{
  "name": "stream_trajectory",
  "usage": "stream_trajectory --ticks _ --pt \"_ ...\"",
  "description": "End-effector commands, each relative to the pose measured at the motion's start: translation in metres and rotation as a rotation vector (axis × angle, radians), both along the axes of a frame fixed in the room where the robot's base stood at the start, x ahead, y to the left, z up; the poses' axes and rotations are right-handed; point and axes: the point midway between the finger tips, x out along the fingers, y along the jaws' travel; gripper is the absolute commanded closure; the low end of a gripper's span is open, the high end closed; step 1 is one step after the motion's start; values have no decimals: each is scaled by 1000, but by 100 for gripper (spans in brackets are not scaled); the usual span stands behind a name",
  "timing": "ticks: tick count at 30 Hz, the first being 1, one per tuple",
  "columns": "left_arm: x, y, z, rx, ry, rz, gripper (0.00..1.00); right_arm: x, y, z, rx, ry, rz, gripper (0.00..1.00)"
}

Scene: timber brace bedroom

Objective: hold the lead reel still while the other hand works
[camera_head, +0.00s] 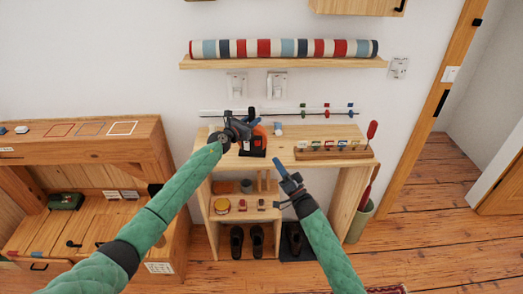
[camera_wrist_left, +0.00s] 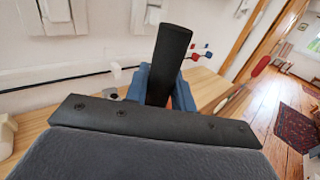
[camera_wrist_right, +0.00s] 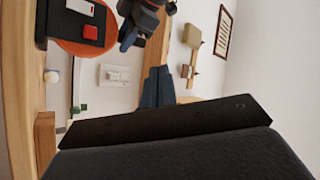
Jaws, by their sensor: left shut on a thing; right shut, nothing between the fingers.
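The lead reel (camera_head: 260,133) is orange with a black front and stands on the wooden bench top. Its orange disc, black plate and red part also show at the top left of the right wrist view (camera_wrist_right: 85,30). My left gripper (camera_head: 247,123) is shut at the top of the reel. In the left wrist view a black bar (camera_wrist_left: 171,55), seemingly the reel's handle, stands between its blue fingers. My right gripper (camera_head: 284,176) is shut and empty, below and to the right of the reel, apart from it, near the bench's front edge.
A wooden rack (camera_head: 333,152) with small coloured pieces lies on the bench's right side, beside a red-handled tool (camera_head: 372,130). A rail with coloured clips (camera_head: 330,111) runs along the wall. Shelves below hold small items and shoes (camera_head: 247,241). A wooden desk (camera_head: 80,148) stands left.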

Motion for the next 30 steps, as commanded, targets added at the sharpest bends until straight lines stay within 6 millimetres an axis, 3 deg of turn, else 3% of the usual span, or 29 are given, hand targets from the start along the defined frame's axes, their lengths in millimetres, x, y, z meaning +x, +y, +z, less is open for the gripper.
stream_trajectory --ticks 14,30 --pt "0 0 0 0 0 0 100 -2 8 -6 -750 -360 -239 100" --pt "0 0 0 0 0 0 100 10 4 -30 -1619 -872 -504 100"
